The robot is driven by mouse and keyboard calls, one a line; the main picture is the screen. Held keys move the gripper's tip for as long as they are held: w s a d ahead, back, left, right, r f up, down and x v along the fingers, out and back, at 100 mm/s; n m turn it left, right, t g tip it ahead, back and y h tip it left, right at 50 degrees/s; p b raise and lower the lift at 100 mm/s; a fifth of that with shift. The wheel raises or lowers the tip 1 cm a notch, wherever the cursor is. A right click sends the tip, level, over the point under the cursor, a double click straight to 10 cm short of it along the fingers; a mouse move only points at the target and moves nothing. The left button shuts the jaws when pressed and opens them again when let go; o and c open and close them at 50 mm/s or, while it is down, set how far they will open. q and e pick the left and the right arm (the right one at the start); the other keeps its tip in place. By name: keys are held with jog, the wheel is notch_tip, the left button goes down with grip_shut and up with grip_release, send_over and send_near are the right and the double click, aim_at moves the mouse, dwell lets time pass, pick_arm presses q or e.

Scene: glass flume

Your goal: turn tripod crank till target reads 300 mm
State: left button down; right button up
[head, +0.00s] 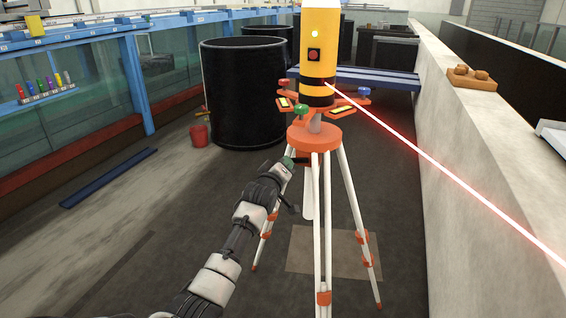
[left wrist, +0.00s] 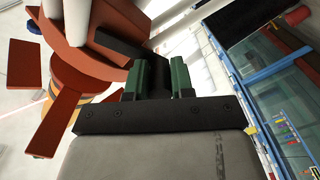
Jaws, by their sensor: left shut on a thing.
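The tripod (head: 318,138) has an orange head and white legs and stands upright on the floor. A yellow and black laser instrument (head: 320,40) sits on top and sends a red beam to the right. My left gripper (head: 288,162) reaches to the left side of the tripod just below its head. In the left wrist view its green fingers (left wrist: 159,78) are shut on the black crank (left wrist: 118,43), whose arm runs from the orange head. The gripper mostly hides the crank in the head view. My right gripper is out of view. No target reading is legible.
A pale concrete wall (head: 480,170) runs along the right, with a wooden block tray (head: 472,83) on it. A black tank (head: 243,95) and a red bucket (head: 199,135) stand behind left. The blue-framed glass flume (head: 100,85) is at left.

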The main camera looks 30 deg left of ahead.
pick_arm(q)
jog(key=shift+d+f+n, duration=0.15)
jog(key=shift+f+n, duration=0.45)
jog(key=shift+n, duration=0.4)
jog(key=c, duration=1)
grip_release()
jog(key=v, duration=1)
jog(key=shift+s+d+b, duration=0.2)
jog(key=shift+s+b, duration=0.1)
jog(key=shift+s, duration=0.05)
